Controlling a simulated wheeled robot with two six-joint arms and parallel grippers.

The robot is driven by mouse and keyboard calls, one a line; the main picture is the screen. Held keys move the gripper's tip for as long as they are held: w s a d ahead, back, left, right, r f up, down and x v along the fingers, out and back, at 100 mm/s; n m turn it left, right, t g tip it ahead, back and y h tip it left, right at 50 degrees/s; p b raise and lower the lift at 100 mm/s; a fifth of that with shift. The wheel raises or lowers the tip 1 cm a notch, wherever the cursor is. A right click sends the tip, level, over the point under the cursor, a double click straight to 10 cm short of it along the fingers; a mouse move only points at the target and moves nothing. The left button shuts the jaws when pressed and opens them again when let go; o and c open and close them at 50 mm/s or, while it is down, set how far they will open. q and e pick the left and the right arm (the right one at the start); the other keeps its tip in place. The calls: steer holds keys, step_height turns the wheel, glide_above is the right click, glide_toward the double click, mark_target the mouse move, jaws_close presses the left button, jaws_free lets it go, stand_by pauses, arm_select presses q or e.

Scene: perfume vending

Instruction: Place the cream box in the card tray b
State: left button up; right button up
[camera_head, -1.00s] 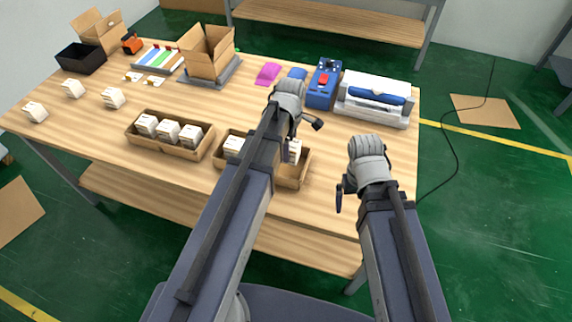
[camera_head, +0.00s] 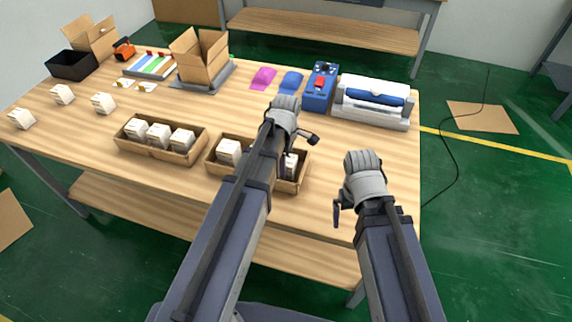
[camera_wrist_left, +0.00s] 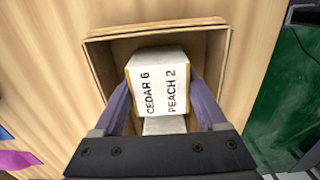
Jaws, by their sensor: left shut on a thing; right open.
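My left gripper (camera_wrist_left: 162,88) is shut on a cream box (camera_wrist_left: 160,78) whose top reads CEDAR 6 and PEACH 2. In the left wrist view the box is over or inside the open end of a brown card tray (camera_wrist_left: 157,31). Another pale box (camera_wrist_left: 165,125) shows partly below it. In the head view this is the right-hand card tray (camera_head: 213,164), with one cream box (camera_head: 228,150) at its left end. The held box (camera_head: 291,165) shows at its right end, and my left arm hides the tray's middle. My right gripper (camera_head: 338,211) is open, apart from the tray.
The left-hand card tray (camera_head: 150,153) holds three cream boxes. Three more loose boxes (camera_head: 62,94) stand at the table's left. A carton (camera_head: 200,58), blue device (camera_head: 320,88) and white machine (camera_head: 374,101) line the back.

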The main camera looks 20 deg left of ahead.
arm_select(q)
steer(key=shift+f, duration=0.1)
steer(key=shift+f, duration=0.15)
arm_select(e)
steer(key=shift+f, duration=0.25)
arm_select(q)
steer(key=o, duration=1.4)
arm_select(e)
steer(key=shift+r, duration=0.1)
arm_select(q)
steer(key=shift+r, duration=0.25)
arm_select(e)
steer(key=shift+r, duration=0.15)
arm_select(q)
step_height(320, 180, up, 12)
steer(key=p, duration=1.2)
arm_select(e)
step_height(320, 180, up, 12)
arm_select(q)
steer(key=shift+f, duration=0.1)
step_height(320, 180, down, 12)
steer(key=b, duration=1.2)
arm_select(e)
step_height(320, 180, down, 12)
steer(key=shift+f, duration=0.1)
